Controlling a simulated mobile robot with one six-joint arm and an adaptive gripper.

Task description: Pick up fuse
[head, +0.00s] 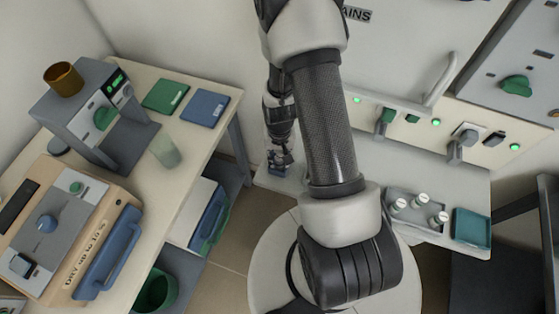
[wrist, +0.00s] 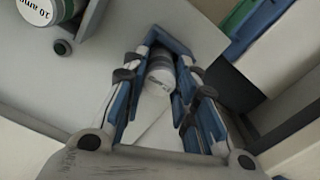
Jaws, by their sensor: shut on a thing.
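The fuse is a pale, whitish cylinder (wrist: 159,76) in the wrist view, between the blue-padded fingers of my gripper (wrist: 164,85). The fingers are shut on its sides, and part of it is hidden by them. In the head view my gripper (head: 279,166) is low over the left end of the pale bench below the furnace panels. The fuse cannot be made out there. A second cylinder (wrist: 42,10), with a white end printed "10 amp" and a green body, shows at the wrist view's top left.
A grey tray (head: 418,229) with three white-topped cylinders stands on the bench at the right, beside a teal tray (head: 472,228). A side table (head: 205,135) at the left carries a coffee machine (head: 95,110), a beige tester case (head: 75,230) and a translucent cup (head: 165,151).

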